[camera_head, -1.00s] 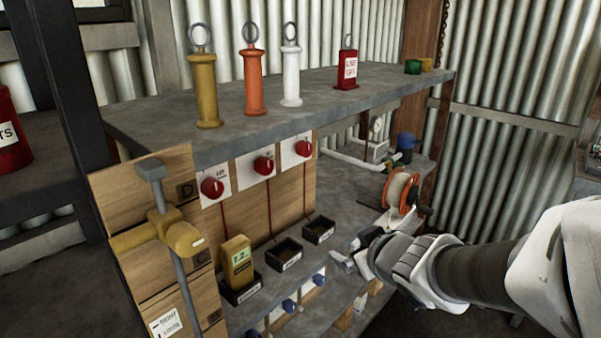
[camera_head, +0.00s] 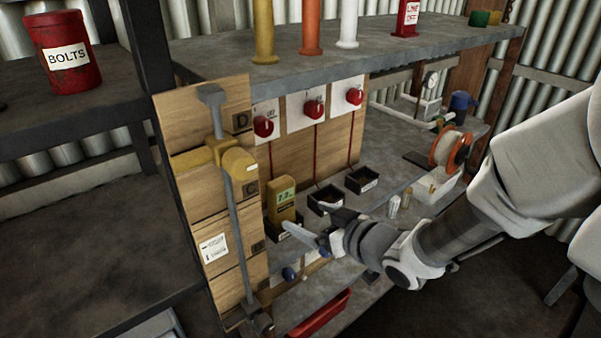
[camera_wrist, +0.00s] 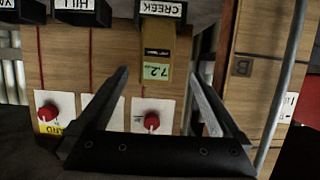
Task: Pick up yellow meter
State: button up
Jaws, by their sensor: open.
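The yellow meter (camera_head: 282,203) stands upright in the leftmost small black holder (camera_head: 290,233) on the lower shelf, in front of the wooden panel. In the wrist view, which is upside down, the meter (camera_wrist: 157,62) shows its "7.2" display, and its holder (camera_wrist: 162,9) is labelled "CREEK". My gripper (camera_head: 318,227) is open just to the right and in front of the meter. In the wrist view the meter lies beyond the fingertips of my gripper (camera_wrist: 158,72), between the two finger lines. No contact with the meter shows.
Two more black holders (camera_head: 325,200) (camera_head: 361,180) stand to the right. Red knobs (camera_head: 314,108) are on the panel above. The upper shelf (camera_head: 200,55) overhangs. A cable reel (camera_head: 450,150) stands at the right.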

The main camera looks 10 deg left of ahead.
aim_at(283, 207)
jog(key=b+x, duration=0.2)
jog(key=x, duration=0.6)
jog(key=shift+w+a+f, duration=0.2)
jog(key=shift+a+f, duration=0.05)
jog(key=shift+w+r+b+x, duration=0.15)
jog(key=shift+b+x, duration=0.15)
jog(key=shift+x, duration=0.7)
jog(key=shift+w+r+b+x, duration=0.15)
jog(key=shift+b+x, duration=0.2)
jog(key=shift+x, duration=0.65)
jog(key=shift+w+r+b+x, duration=0.15)
jog(key=shift+b+x, duration=0.15)
jog(key=shift+x, duration=0.65)
jog(key=shift+s+d, duration=0.1)
jog(key=shift+r, duration=0.1)
grip_shut()
